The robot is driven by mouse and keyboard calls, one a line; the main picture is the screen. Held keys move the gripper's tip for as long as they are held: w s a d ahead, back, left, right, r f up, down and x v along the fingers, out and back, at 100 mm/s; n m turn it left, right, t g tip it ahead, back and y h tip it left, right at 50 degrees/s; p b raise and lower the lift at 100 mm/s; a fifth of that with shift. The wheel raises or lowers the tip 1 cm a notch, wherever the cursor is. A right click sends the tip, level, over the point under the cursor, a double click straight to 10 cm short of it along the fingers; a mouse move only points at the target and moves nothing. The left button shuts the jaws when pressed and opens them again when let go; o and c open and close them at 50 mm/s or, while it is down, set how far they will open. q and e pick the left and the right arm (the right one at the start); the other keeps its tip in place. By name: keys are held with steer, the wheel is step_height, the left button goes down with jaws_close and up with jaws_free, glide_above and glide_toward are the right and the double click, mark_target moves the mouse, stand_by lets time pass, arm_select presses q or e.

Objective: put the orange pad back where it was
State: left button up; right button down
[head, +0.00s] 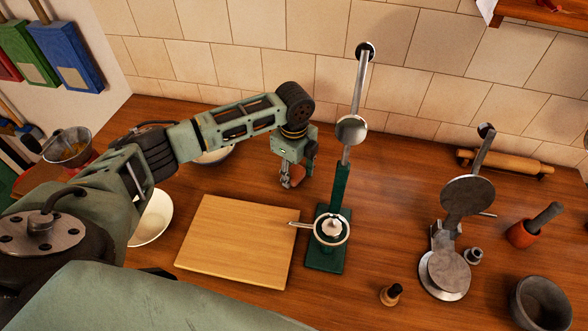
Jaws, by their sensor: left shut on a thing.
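My left gripper (291,182) is beyond the wooden board, left of the tall green-based press, pointing down. It is shut on a small orange-brown thing (298,174), which looks like the orange pad. Only a little of it shows between the fingers; the rest is hidden by the gripper. I cannot tell whether it touches the table. My right gripper is not in view.
The tall press (327,240) stands close right of my gripper. The bare wooden board (240,240) lies nearer, with a white bowl (152,220) to its left. A metal tortilla-style press (446,270) and a rolling pin (505,164) are at right.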

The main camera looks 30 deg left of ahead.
mark_target(294, 170)
arm_select(q)
steer(key=shift+f, duration=0.1)
steer(key=o, duration=1.1)
steer(key=shift+c, duration=0.2)
steer(key=shift+o, duration=0.2)
step_height(294, 170, up, 12)
steer(key=b, duration=0.2)
